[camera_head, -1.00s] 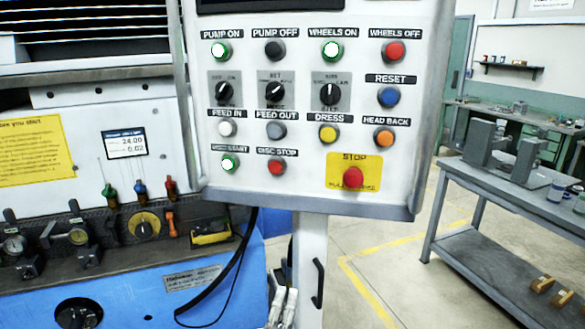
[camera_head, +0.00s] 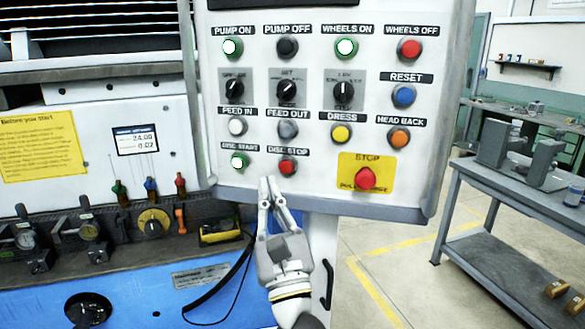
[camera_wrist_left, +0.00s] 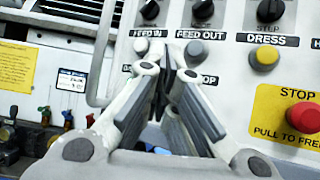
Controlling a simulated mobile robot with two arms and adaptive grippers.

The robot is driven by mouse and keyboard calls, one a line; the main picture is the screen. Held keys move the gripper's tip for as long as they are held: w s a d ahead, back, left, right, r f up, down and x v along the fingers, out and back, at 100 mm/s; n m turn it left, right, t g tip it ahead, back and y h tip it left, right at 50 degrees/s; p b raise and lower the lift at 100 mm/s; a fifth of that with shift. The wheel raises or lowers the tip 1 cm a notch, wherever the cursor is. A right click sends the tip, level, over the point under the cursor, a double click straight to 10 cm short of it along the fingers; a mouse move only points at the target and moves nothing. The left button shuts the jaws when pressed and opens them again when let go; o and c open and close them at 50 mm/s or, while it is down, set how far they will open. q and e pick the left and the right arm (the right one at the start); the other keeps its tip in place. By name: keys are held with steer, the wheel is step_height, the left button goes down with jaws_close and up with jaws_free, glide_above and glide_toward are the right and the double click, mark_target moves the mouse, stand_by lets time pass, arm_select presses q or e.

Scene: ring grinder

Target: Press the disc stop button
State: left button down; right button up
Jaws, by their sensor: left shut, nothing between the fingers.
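The disc stop button (camera_head: 287,166) is a small red button under its "DISC STOP" label, in the bottom row of the white control panel (camera_head: 310,190). My left gripper (camera_head: 269,182) is shut and empty, with its fingertips pointing up just below and left of that button in the head view. I cannot tell whether the tips touch the panel. In the left wrist view the shut fingers (camera_wrist_left: 165,75) cover the disc stop button and part of its label. My right gripper is not in view.
The lit green disc start button (camera_head: 239,161) is just left of the disc stop button. The big red emergency stop (camera_head: 365,178) on its yellow plate is to the right. Other buttons and knobs sit above. A grey workbench (camera_head: 500,195) stands at the far right.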

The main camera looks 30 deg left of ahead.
mark_target(285, 171)
arm_select(q)
steer(key=shift+w+a+b, duration=0.15)
steer(key=shift+w+a, duration=0.25)
steer(key=shift+w, duration=1)
steer(key=shift+w+a+b, duration=0.1)
steer(key=shift+w+a, duration=0.35)
steer(key=shift+w, duration=1)
steer(key=shift+w+a+b, duration=0.15)
steer(key=shift+w+a, duration=0.25)
steer(key=shift+w, duration=1)
steer(key=shift+w+a, duration=0.1)
steer(key=shift+w, duration=0.3)
steer(key=shift+w+a+b, duration=0.15)
steer(key=shift+w+b, duration=0.3)
steer(key=shift+w, duration=0.05)
steer(key=shift+s, duration=0.15)
steer(key=shift+s+d, duration=0.2)
steer(key=shift+s, duration=0.55)
